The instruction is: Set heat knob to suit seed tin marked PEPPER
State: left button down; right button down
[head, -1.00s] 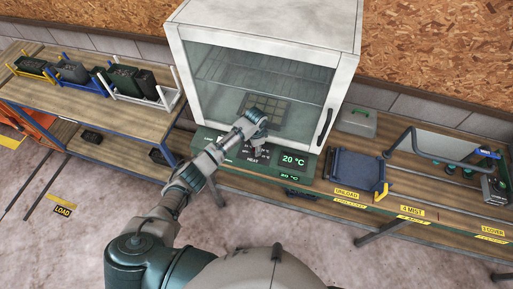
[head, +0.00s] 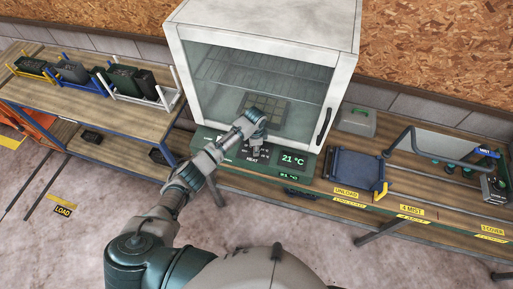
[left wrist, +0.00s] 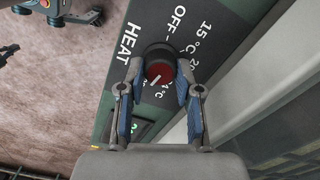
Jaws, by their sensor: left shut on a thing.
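The heat knob (left wrist: 160,66) is a dark round dial with a red cap and a white pointer line. It sits on the green and black panel labelled HEAT (left wrist: 128,38). In the left wrist view, OFF, 15 °C and 20 °C marks lie beyond it; the pointer slants towards the lower left. My left gripper (left wrist: 159,74) is shut on the knob, one finger on each side. In the head view the gripper (head: 259,146) covers the knob. The display (head: 293,160) reads 21 °C. No tin with a readable PEPPER mark shows. My right gripper is out of view.
The white cabinet (head: 270,22) with a glass door stands above the panel. A blue-grey tray (head: 356,169) lies to its right, near the UNLOAD label. Bins in racks (head: 122,78) stand on the left bench. The floor in front is mostly clear.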

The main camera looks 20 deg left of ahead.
pick_arm(q)
jog(key=c, duration=0.8)
grip_release()
jog(key=shift+s+a+f, duration=0.1)
jog(key=shift+a, duration=0.2)
jog(key=shift+r, duration=0.35)
notch_tip(320, 180, up, 11)
jog(key=shift+a+r, duration=0.1)
